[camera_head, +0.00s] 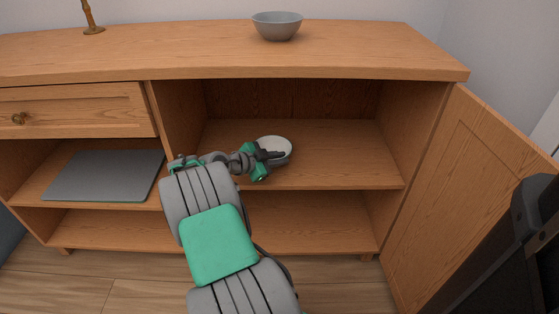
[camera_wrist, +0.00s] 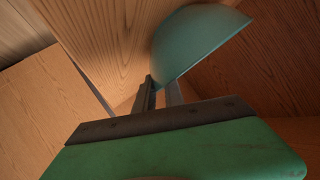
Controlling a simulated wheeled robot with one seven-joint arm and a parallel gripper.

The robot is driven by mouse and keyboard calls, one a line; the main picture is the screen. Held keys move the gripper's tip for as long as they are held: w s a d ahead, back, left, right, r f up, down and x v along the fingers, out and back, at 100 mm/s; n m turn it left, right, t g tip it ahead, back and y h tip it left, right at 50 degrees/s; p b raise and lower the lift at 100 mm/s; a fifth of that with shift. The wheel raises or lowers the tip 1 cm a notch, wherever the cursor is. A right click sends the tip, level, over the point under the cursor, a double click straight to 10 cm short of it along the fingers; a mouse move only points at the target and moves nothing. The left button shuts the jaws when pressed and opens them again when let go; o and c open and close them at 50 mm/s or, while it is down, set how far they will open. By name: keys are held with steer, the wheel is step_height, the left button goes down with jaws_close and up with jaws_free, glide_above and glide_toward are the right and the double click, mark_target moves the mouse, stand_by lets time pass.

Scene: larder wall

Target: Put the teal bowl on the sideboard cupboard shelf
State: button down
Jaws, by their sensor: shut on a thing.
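My gripper (camera_head: 271,157) is inside the open right bay of the sideboard cupboard, shut on the rim of the teal bowl (camera_head: 275,147). The bowl looks pale grey in the head view and teal in the wrist view (camera_wrist: 196,42), where it appears tilted between the two fingers (camera_wrist: 160,92). It is over the middle shelf (camera_head: 340,155) of that bay. I cannot tell whether it touches the shelf. The gripper and fingers hide part of the bowl.
A grey-blue bowl (camera_head: 277,26) stands on the sideboard top (camera_head: 190,50). A wooden stand (camera_head: 92,18) is at the top left. A grey flat panel (camera_head: 105,175) lies in the left bay. The cupboard door (camera_head: 465,200) is open at right. The shelf right of the bowl is clear.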

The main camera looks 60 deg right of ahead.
steer(key=c, duration=1.4)
jaws_free()
steer(key=shift+r, duration=0.15)
steer(key=w+a+r+n+t+y+p, duration=0.25)
steer(key=w+a+n, duration=0.35)
steer(key=a, duration=0.6)
steer(key=w+a+r+n+t+y+p, duration=0.15)
steer(key=w+a+n+t, duration=0.3)
steer(key=w+a, duration=0.6)
steer(key=s+a+n+y, duration=0.3)
steer(key=s+a+n, duration=0.1)
steer(key=a, duration=0.6)
steer(key=s+a+n+y, duration=0.2)
steer(key=s+a+n, duration=0.2)
steer(key=a+n, duration=0.3)
steer(key=s+a+n+y, duration=0.3)
steer(key=a+n, duration=0.3)
steer(key=a, duration=0.6)
steer(key=shift+s+a+f+y, duration=0.3)
steer(key=shift+s, duration=0.1)
